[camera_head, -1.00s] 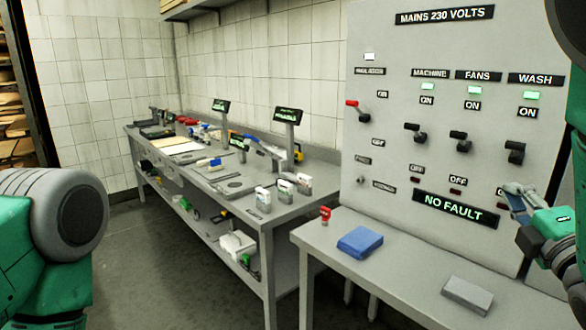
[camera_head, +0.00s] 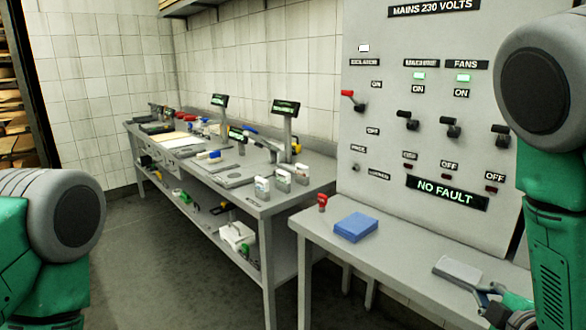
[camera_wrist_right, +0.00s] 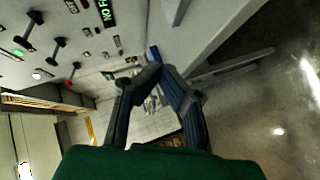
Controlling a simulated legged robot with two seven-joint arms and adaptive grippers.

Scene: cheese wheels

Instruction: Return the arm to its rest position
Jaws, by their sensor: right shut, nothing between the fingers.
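My right arm comes down at the right of the head view, with a green and grey link in front of the electrical panel (camera_head: 420,120). My right gripper (camera_head: 480,305) is low at the right, by the grey block on the near table. The wrist view shows the right gripper (camera_wrist_right: 160,72) with its fingertips close together and nothing between them. My left arm's green and grey link fills the lower left of the head view; the left gripper is out of the picture.
A long workbench (camera_head: 250,195) with scales and tools stands further left. The floor (camera_head: 170,260) between my left arm and the bench is clear.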

